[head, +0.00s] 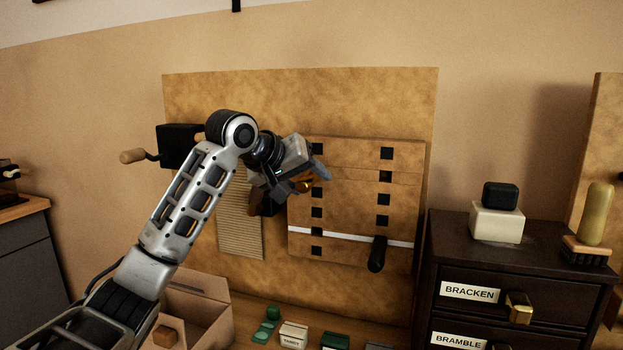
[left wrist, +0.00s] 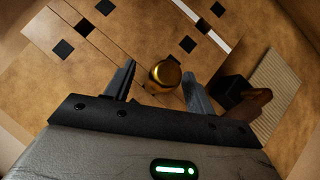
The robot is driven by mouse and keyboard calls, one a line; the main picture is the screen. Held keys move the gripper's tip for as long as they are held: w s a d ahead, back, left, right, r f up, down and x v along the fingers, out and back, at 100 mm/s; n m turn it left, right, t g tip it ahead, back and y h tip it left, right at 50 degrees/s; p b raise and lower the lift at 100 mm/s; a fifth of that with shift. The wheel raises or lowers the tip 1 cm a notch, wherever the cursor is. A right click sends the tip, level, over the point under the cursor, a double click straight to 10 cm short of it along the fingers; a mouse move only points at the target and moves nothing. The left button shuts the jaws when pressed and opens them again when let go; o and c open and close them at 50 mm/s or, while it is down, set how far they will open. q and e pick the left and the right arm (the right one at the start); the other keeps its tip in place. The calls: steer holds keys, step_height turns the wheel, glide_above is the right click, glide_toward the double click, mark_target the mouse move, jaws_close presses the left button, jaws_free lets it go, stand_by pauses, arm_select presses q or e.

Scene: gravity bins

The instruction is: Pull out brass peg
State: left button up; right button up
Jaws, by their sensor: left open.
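The brass peg (left wrist: 165,74) has a round, shiny gold head and stands out from a wooden board (head: 350,190) with rows of square black holes. In the left wrist view its head lies between the two fingers of my left gripper (left wrist: 159,80), with a visible gap to the left finger and a narrower one to the right. In the head view the gripper (head: 303,184) is at the board's left part, and only a bit of the peg (head: 304,186) shows. The fingers are open. My right gripper is in neither view.
A black handle (head: 377,254) sticks out at a white strip (head: 345,238) low on the board. A dark crank box (head: 178,146) and a ribbed panel (head: 240,225) are left of it. A dark drawer cabinet (head: 515,265) stands right. An open box (head: 205,310) is below.

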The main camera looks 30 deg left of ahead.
mark_target(301, 189)
arm_select(q)
jaws_close()
steer(key=shift+s+d, duration=0.2)
steer(key=shift+s, duration=0.9)
stand_by(0.4)
steer(key=shift+s+d+b, duration=0.2)
steer(key=shift+s+b, duration=0.2)
steer(key=shift+s, duration=0.6)
steer(key=shift+s+d+b, duration=0.1)
steer(key=shift+s+d, duration=0.1)
steer(key=shift+s, duration=0.5)
steer(key=shift+s+d+b, duration=0.1)
steer(key=shift+s+d, duration=0.1)
steer(key=shift+s, duration=0.55)
steer(key=shift+s+d+b, duration=0.1)
steer(key=shift+s+d, duration=0.1)
steer(key=shift+s, duration=0.5)
